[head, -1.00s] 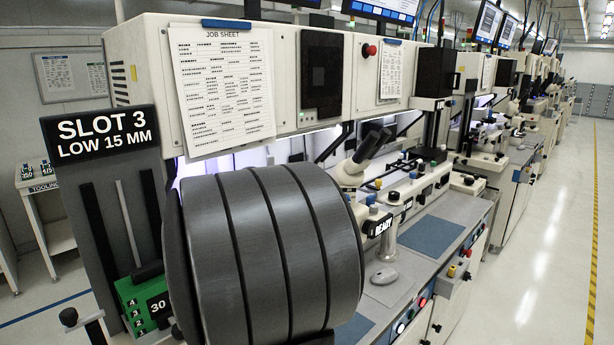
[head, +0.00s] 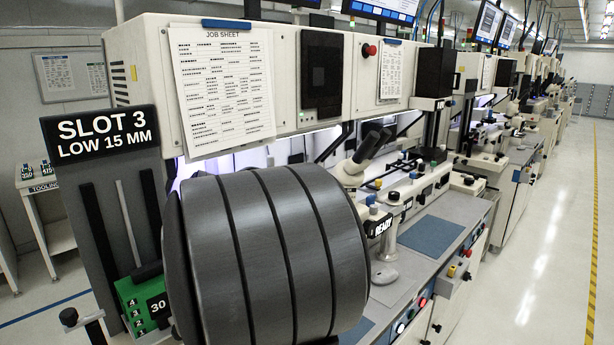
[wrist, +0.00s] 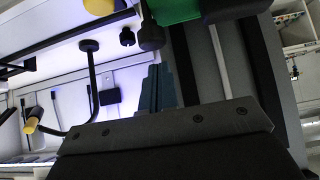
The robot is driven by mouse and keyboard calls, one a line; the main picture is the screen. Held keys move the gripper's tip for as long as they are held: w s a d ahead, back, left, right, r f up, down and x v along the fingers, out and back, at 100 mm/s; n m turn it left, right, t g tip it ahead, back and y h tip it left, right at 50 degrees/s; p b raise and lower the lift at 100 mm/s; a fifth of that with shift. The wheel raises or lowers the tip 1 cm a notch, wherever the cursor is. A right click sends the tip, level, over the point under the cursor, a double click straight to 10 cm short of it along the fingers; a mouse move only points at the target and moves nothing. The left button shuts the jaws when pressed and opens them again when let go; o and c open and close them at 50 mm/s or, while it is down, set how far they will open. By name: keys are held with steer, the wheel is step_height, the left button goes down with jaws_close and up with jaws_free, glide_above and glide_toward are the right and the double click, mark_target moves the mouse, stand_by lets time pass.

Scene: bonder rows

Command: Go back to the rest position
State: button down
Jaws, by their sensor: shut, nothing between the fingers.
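My gripper (wrist: 157,82) shows in the wrist view as two narrow blue-grey fingers side by side above a dark bolted plate. It is shut and empty, and no workpiece is near the fingertips. In the head view the gripper is hidden; the large dark grey ribbed cylinder in front is part of my own arm, raised before the near bench.
The Slot 3 panel (head: 103,136) with a green block (head: 137,301) stands left. The aisle floor (head: 545,215) is clear.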

steer(key=w+a+r+v, duration=0.1)
steer(key=v, duration=1)
steer(key=s+d+f+x, duration=0.1)
steer(key=f+x, duration=0.1)
steer(key=x, duration=1)
steer(key=s+d+r+g+h, duration=0.1)
steer(key=s+d+r, duration=0.1)
steer(key=r, duration=1.1)
steer(key=s+d+r+g+h, duration=0.1)
steer(key=s+d+r+g, duration=0.1)
steer(key=r, duration=1.1)
steer(key=shift+s+d+h, duration=0.3)
steer(key=shift+d+h, duration=0.1)
steer(key=shift+d, duration=0.1)
